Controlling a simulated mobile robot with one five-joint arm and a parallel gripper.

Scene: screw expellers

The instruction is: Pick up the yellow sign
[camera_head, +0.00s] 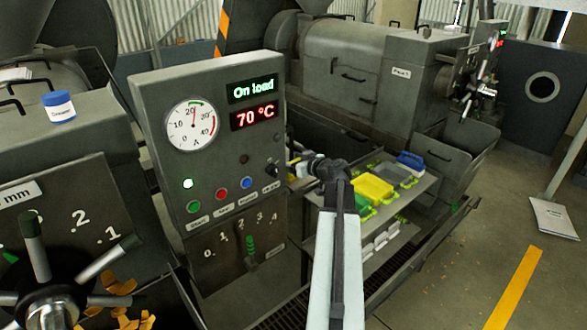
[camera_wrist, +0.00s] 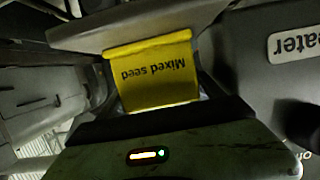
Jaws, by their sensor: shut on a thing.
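The yellow sign (camera_wrist: 155,75) shows in the wrist view, with dark lettering "Mixed seed" that reads upside down. My gripper (camera_head: 299,166) is shut on it, beside the right side of the grey control panel (camera_head: 222,150) in the head view. In the head view the sign is too small or hidden to make out clearly. In the wrist view a grey plate-like part runs along the sign's upper edge, and a dark part covers its lower edge.
Right of my arm, a shelf (camera_head: 428,184) holds yellow (camera_head: 373,188), grey and blue containers. A machine (camera_head: 345,60) stands behind it. A handwheel (camera_head: 55,303) is at the lower left. Open floor (camera_head: 450,275) lies to the right.

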